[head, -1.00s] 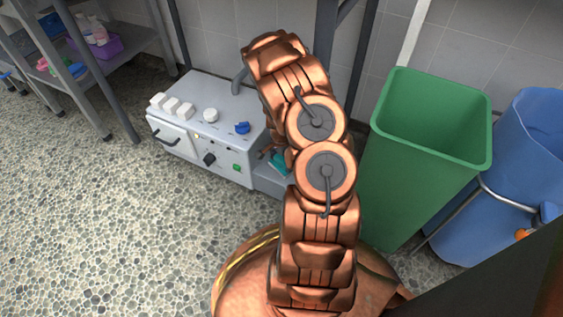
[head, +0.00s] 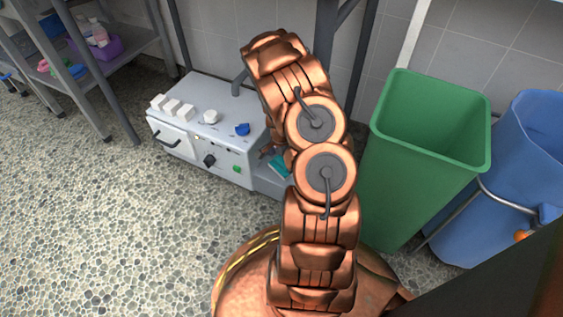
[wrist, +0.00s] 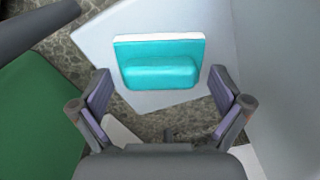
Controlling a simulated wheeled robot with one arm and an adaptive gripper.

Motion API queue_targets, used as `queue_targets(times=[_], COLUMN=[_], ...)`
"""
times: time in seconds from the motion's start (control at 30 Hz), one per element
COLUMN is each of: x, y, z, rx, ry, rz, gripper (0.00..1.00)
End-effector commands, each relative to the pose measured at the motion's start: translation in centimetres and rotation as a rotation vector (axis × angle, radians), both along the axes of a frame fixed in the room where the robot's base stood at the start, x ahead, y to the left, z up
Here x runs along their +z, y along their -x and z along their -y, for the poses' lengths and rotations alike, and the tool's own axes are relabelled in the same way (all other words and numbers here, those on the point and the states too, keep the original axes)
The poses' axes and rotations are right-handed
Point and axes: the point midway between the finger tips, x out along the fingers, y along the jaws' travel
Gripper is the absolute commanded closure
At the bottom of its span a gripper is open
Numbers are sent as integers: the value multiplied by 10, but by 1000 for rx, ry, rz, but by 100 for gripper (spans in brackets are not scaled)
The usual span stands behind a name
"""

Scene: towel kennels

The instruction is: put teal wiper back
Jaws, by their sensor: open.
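The teal wiper (wrist: 160,72) lies on a light grey surface (wrist: 110,22) in the wrist view, with a teal grip block on top and a white strip along its far edge. In the head view a small part of the wiper (head: 279,165) shows beside the grey machine, mostly hidden behind my arm. My gripper (wrist: 165,110) is open and empty, its two fingers spread to either side just short of the wiper and apart from it. In the head view my arm hides most of the gripper.
A grey machine (head: 205,130) with knobs stands left of my arm. A tall green bin (head: 415,180) and a blue bag on a frame (head: 500,215) stand to the right. A metal shelf (head: 110,60) is at the back left. The pebbled floor at left is clear.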

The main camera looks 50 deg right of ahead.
Motion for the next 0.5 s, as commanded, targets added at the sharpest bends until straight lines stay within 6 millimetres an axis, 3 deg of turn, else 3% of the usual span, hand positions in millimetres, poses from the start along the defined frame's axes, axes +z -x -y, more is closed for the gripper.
queue_targets(times=[0.3, 0.5], x=[53, 67], y=[-1, 0], z=[0, 0], rx=[0, 1], ry=[0, 0], rz=[1, 0], gripper=[0, 0])
